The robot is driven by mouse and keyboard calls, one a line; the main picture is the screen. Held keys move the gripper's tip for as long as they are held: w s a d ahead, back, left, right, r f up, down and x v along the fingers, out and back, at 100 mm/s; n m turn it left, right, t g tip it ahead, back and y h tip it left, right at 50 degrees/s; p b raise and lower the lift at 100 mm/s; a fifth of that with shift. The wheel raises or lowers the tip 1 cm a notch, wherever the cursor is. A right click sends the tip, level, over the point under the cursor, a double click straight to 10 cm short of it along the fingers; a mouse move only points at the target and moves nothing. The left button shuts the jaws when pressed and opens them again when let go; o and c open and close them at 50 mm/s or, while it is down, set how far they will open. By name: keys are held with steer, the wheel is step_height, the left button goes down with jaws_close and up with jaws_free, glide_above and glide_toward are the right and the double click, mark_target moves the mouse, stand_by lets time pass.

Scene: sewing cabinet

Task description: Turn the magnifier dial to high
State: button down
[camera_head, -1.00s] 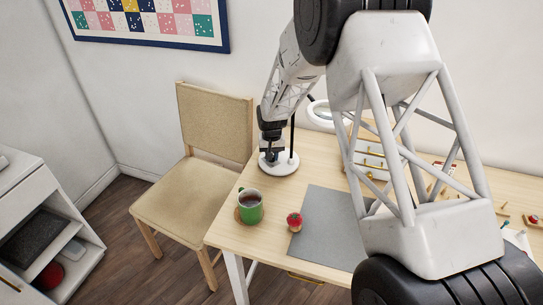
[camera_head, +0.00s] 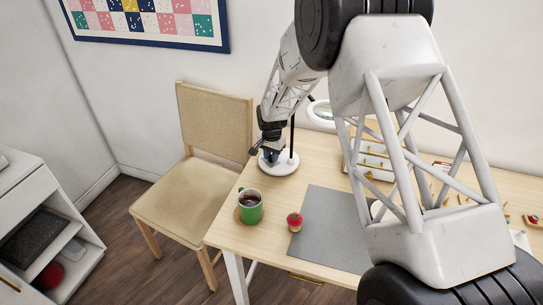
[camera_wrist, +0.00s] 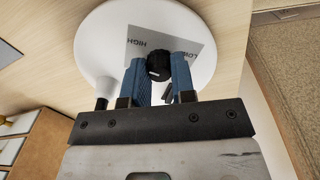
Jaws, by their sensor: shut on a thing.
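The magnifier lamp's round white base (camera_head: 286,167) stands at the far left corner of the desk, with its black post (camera_head: 292,135) and white ring head (camera_head: 320,113) above. In the wrist view the base (camera_wrist: 95,45) carries a grey label (camera_wrist: 140,38) reading HIGH on the left and LOW on the right, upside down. The black dial (camera_wrist: 157,62) sits at the label's near edge, with a small light mark on it. My gripper (camera_wrist: 159,72) has its blue fingers shut on the dial from both sides. In the head view my gripper (camera_head: 270,155) is low over the base.
A green mug (camera_head: 250,208) on a coaster and a red pincushion (camera_head: 295,221) stand nearer the front, beside a grey mat (camera_head: 330,235). A small drawer unit (camera_head: 372,158) is right of the lamp. A beige chair (camera_head: 205,150) stands to the left.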

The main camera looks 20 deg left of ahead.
steer(key=c, duration=0.9)
jaws_free()
steer(key=shift+c, duration=0.2)
steer(key=shift+r, duration=0.15)
steer(key=shift+r, duration=3.8)
